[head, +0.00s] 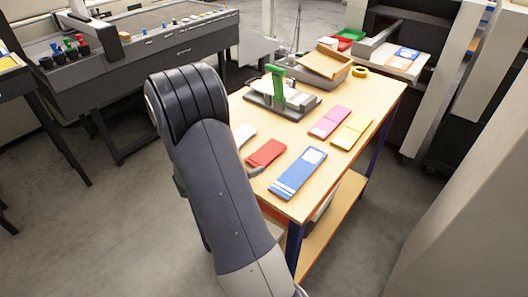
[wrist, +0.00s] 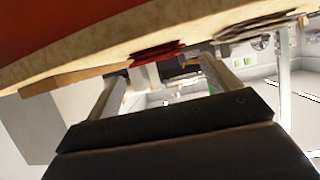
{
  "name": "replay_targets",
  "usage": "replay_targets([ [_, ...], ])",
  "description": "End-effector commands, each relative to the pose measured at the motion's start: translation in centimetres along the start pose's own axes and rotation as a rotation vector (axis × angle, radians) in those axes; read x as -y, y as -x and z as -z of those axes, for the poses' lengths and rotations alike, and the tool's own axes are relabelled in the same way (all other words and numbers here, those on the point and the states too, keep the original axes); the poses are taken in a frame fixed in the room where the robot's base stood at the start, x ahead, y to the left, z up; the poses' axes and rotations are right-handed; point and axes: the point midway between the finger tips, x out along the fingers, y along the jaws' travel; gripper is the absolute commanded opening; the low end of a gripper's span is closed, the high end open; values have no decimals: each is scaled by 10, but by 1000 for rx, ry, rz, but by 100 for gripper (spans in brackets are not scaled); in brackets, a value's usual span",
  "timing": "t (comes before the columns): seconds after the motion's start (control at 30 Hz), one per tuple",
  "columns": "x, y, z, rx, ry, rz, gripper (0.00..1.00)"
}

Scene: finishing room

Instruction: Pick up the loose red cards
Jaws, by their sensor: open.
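The red cards (head: 266,153) lie as a small flat stack on the wooden table (head: 300,205), near its left edge in the head view. In the wrist view, a dark red flat shape (wrist: 157,52), which looks like these cards, shows at the table's edge beyond the fingers. My gripper (wrist: 160,75) is open, with its two fingers apart and nothing clearly held between them.
Blue cards (head: 298,173), pink cards (head: 330,122) and yellow cards (head: 352,132) lie nearby. White cards (head: 245,133) are partly behind my arm. A green-handled device (head: 279,82), a cardboard-coloured box (head: 328,62) and a yellow tape roll (head: 360,72) stand farther back.

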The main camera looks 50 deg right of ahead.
Motion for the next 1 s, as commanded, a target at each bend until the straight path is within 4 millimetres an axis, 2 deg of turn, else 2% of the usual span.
replay_targets([
  [0.1,0,-14,0,1,0,-1,84],
  [0.27,-1,-24,3,1,-1,0,84],
  [0.47,-3,-50,14,1,-1,-2,84],
  [0.6,-2,-67,12,2,-1,1,84],
  [0.87,-2,-70,11,2,-1,4,84],
  [1.0,-2,-70,11,2,-1,4,75],
])
